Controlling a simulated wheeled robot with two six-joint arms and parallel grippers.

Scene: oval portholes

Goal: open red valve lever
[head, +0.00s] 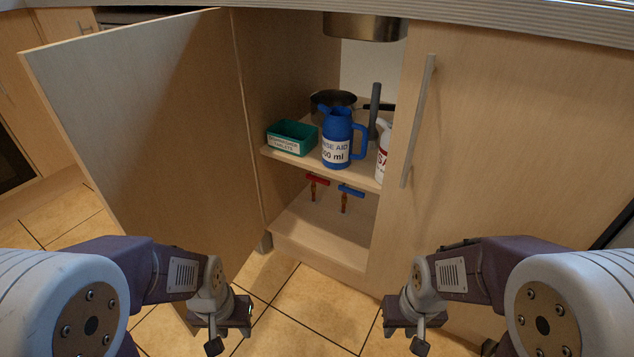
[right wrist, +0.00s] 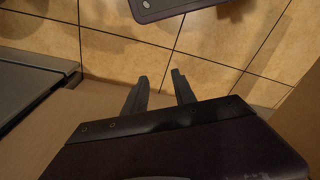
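The red valve lever (head: 318,180) is on a small copper pipe under the shelf in the open cupboard. It lies roughly crosswise to its pipe. A blue valve lever (head: 351,190) sits on a second pipe just to its right. My left gripper (head: 214,346) hangs low in front of the cupboard, below and left of the levers, apart from them. Its fingers are too hidden to judge. My right gripper (head: 420,347) is low in front of the cupboard, right of the levers. In the right wrist view its two fingers (right wrist: 161,75) are apart with nothing between them.
The left door (head: 140,130) stands open; the right door (head: 510,150) with its handle (head: 418,120) is closed. The shelf holds a green box (head: 292,138), a blue jug (head: 337,135), a pan (head: 333,100) and a white bottle (head: 384,155). The tiled floor (head: 300,310) is clear.

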